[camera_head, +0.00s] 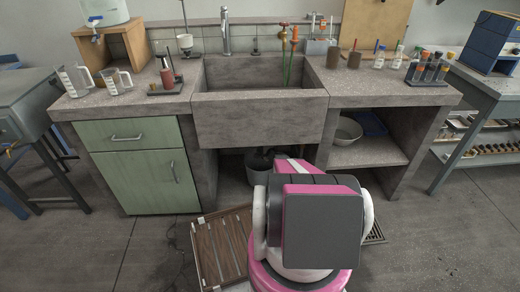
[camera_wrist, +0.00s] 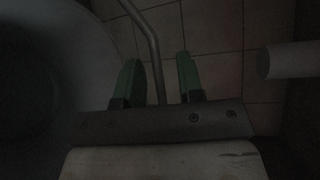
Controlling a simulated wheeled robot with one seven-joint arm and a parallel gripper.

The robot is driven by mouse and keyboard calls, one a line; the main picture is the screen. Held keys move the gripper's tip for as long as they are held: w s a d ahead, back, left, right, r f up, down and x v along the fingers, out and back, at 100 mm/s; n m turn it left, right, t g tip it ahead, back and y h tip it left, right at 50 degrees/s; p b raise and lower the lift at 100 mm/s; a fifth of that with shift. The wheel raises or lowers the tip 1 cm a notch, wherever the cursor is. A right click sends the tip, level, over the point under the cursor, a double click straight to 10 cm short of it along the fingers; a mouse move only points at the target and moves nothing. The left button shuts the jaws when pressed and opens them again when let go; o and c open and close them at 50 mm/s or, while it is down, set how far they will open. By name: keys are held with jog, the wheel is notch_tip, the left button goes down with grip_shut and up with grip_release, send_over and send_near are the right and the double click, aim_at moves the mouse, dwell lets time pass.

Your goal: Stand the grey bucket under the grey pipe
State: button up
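The grey bucket (camera_head: 257,168) stands on the floor under the sink in the head view, partly hidden by my arm. In the wrist view a large dark round form, which looks like the bucket (camera_wrist: 95,50), fills the left side. A thin bent metal rod (camera_wrist: 149,38), possibly its handle, runs down between the fingers of my gripper (camera_wrist: 160,78). The green fingers are apart, with a gap on the rod's right. A pale grey cylinder, likely the grey pipe (camera_wrist: 290,60), enters from the right in the wrist view. The wrist view is dark, so contact cannot be told.
The concrete sink (camera_head: 262,119) overhangs the space. A green cabinet (camera_head: 140,170) stands on the left, and an open shelf (camera_head: 368,153) on the right holds a bowl (camera_head: 347,131). A wooden slatted board (camera_head: 221,247) lies on the floor in front.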

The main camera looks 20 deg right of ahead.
jog(key=shift+s+r, duration=0.15)
jog(key=shift+r, duration=0.05)
jog(key=v, duration=1.1)
jog(key=shift+s, duration=0.3)
jog(key=shift+d, duration=0.15)
